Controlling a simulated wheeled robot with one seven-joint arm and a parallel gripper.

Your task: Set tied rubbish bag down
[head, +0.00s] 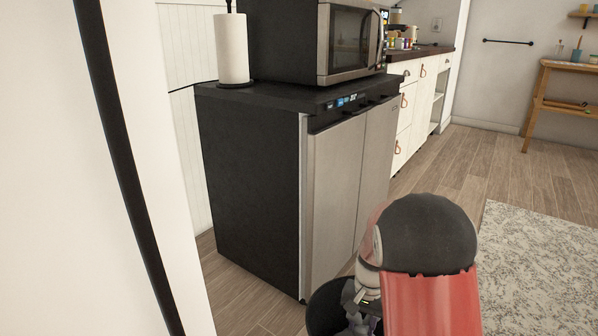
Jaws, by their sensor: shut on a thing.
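My red and black arm reaches down at the bottom right of the head view and covers much of the area behind it. Part of my gripper (362,301) shows beside the arm at the bottom edge; its fingertips are not clear. A dark, rounded, black shape, apparently the rubbish bag (324,306), is against the gripper and runs out of the bottom of the picture. My gripper is shut on it. The bag's knot cannot be made out, and its underside is out of view.
A black cabinet with steel doors (335,190) stands close behind the bag, carrying a microwave (345,42) and a paper towel roll (231,48). A white edge (150,120) blocks the left. Wooden floor (440,170) and a pale rug (535,250) lie clear at right.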

